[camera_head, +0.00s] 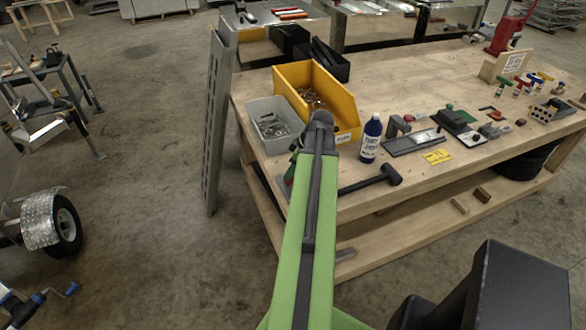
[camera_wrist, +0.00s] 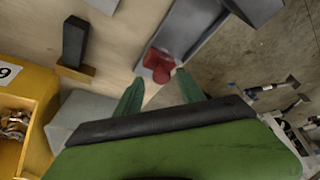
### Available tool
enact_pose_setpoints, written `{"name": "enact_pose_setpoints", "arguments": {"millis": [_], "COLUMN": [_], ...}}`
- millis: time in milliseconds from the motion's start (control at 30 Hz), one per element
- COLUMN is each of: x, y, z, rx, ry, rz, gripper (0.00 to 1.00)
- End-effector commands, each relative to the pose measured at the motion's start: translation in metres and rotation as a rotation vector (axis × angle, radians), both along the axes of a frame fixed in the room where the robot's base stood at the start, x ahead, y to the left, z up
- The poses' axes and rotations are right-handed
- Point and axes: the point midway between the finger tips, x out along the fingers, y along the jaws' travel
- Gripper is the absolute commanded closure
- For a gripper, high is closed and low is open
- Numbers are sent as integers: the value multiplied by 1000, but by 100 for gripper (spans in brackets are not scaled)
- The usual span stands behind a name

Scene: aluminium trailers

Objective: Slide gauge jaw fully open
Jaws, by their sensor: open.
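A red block (camera_wrist: 159,61), which looks like the gauge jaw, sits at the near end of a grey flat bar (camera_wrist: 192,30) in the wrist view. My gripper (camera_wrist: 158,80) is open, its two green fingers spread with the tips at either side of the red block's lower end. I cannot tell whether they touch it. The bar lies on the pale wood bench top. In the head view my green arm reaches to the bench's left end and hides most of the gauge and my gripper.
A yellow bin (camera_head: 346,105) of metal parts and a grey bin (camera_head: 267,110) stand close by. A blue bottle (camera_head: 370,138) and a black mallet (camera_head: 390,174) are to the right.

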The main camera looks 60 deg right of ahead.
Motion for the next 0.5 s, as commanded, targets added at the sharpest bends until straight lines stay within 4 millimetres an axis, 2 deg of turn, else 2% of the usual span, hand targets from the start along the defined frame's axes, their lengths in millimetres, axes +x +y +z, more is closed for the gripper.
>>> {"name": "enact_pose_setpoints", "arguments": {"millis": [167, 500], "x": [-8, -39], "y": [-1, -5], "z": [26, 105], "rx": [0, 0], "ry": [0, 0], "rz": [-1, -2], "gripper": [54, 54]}}
